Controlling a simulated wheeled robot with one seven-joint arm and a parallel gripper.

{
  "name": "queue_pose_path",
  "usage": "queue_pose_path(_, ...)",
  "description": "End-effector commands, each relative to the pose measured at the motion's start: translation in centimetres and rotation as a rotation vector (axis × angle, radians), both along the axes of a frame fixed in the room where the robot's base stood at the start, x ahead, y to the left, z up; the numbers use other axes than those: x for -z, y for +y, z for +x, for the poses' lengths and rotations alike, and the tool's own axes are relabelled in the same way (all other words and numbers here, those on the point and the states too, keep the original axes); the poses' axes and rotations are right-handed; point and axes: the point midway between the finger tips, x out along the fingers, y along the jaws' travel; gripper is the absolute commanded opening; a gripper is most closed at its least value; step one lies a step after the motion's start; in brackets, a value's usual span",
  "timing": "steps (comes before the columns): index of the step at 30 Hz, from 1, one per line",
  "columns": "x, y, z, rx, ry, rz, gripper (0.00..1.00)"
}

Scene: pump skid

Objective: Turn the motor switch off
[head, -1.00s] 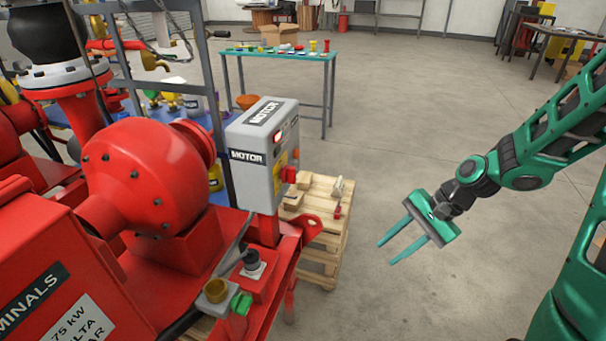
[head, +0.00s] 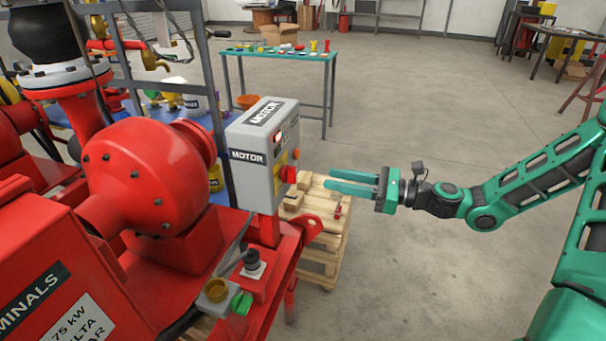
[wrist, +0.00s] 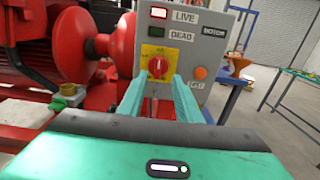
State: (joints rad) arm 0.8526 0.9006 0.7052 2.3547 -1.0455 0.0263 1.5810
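The grey motor switch box (head: 262,155), labelled MOTOR, stands on the red skid frame. Its red rotary handle (head: 289,174) sits on a yellow plate and also shows in the wrist view (wrist: 157,66). Above it in the wrist view, the red lamp (wrist: 159,13) by the LIVE label is lit and the lamp by DEAD (wrist: 156,33) is dark. My gripper (head: 351,182) is open and empty, to the right of the box and pointing at its switch face. In the wrist view the fingers (wrist: 161,100) lie below and either side of the handle, apart from it.
An orange button (wrist: 200,73) sits right of the handle on the box face. A wooden pallet stack (head: 318,225) with small items stands behind the box. A red pump (head: 150,175) is at left. A green-topped table (head: 285,53) is behind. Open floor lies to the right.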

Motion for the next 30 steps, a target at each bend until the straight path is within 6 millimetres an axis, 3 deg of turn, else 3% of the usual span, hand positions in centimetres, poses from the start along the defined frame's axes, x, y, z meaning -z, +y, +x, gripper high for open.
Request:
queue_pose_path(9, 0.0, 5.4, 1.7, -0.006, -0.002, -0.002, 0.31)
queue_pose_path(15, 0.0, 7.8, 2.7, -0.004, -0.002, -0.003, 0.31)
queue_pose_path(29, 0.1, 9.0, 3.2, -0.002, -0.002, -0.004, 0.31)
queue_pose_path(30, 0.1, 9.0, 3.2, -0.002, -0.002, -0.004, 0.26)
